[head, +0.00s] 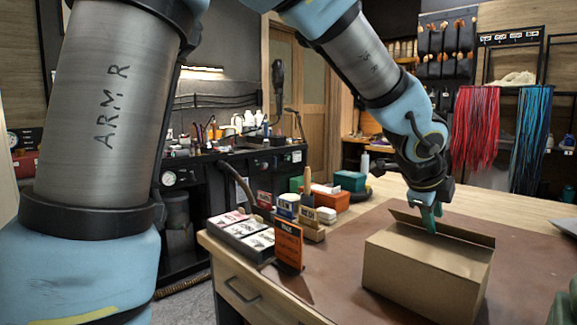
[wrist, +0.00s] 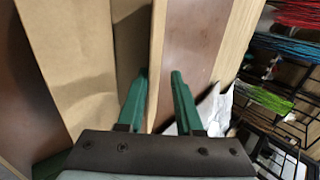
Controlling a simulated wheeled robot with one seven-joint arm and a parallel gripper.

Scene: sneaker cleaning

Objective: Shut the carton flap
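The brown carton (head: 425,278) stands on the mat at the right of the head view. Its flap (head: 465,234) stands up along the far top edge. My gripper (head: 430,217) is at this flap, pointing down. In the wrist view the carton's tan top (wrist: 65,45) fills the left side. The flap's thin edge (wrist: 158,40) runs between the two green fingers of my gripper (wrist: 158,75). The fingers are spread, one on each side of the flap. A gap shows between the right finger and the flap; contact at the left finger cannot be told.
The brown mat (head: 340,262) has bare room left of the carton. An orange card (head: 288,246), a tray of small boxes (head: 243,235) and an orange box (head: 328,198) stand on the table's left side. Red laces (head: 475,130) hang behind.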

